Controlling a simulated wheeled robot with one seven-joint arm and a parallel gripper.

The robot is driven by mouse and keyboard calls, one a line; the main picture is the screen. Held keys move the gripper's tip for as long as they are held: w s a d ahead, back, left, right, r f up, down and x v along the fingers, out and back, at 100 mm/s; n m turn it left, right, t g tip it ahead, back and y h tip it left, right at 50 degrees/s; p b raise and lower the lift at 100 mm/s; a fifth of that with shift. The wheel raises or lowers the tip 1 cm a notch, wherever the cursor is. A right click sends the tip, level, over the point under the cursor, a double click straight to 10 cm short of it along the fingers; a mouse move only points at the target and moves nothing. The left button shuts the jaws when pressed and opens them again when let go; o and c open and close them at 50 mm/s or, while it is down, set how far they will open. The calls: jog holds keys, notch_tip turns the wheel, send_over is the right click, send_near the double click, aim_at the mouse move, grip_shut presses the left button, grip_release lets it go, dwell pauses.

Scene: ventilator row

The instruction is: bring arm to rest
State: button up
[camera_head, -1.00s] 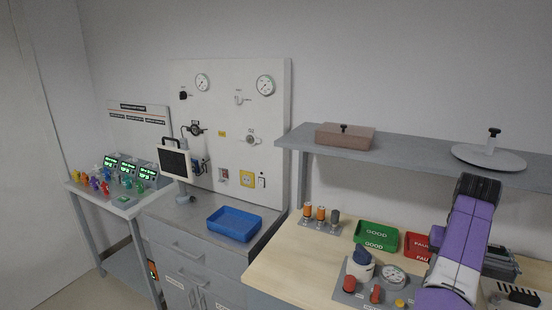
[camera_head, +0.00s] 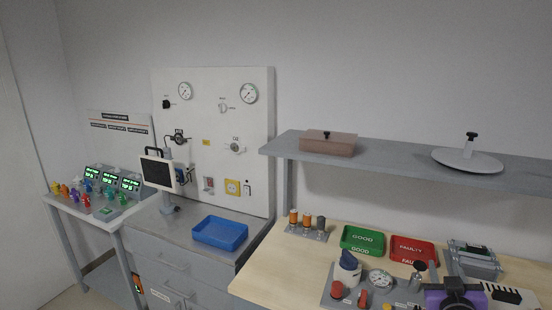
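My arm (camera_head: 456,294) shows only as a small purple and black part at the bottom right edge, in front of the wooden bench. My gripper's fingers cannot be made out, so whether it is open, shut or holding something is hidden.
The bench (camera_head: 262,278) bears a green GOOD tray (camera_head: 362,240), a red FAULTY tray (camera_head: 414,250), a test unit with a gauge (camera_head: 380,279) and a grey device (camera_head: 474,258). A shelf (camera_head: 395,163) overhangs it. A blue tray (camera_head: 220,232) sits on the cabinet at left.

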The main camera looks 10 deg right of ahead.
jog(key=s+a+f+n+t+y, duration=0.2)
jog(key=s+a+n+t+y, duration=0.4)
jog(key=s+a, duration=1.4)
jog(key=s+a+f+m+g+y, duration=0.1)
jog(key=s+a, duration=0.3)
jog(key=s, duration=0.6)
jog(key=s+a+f+m+g+y, duration=0.1)
jog(key=s+a+g, duration=0.3)
jog(key=s, duration=0.6)
jog(key=shift+s+a+f+y, duration=0.25)
jog(key=shift+a+f+y, duration=0.35)
jog(key=shift+y, duration=0.1)
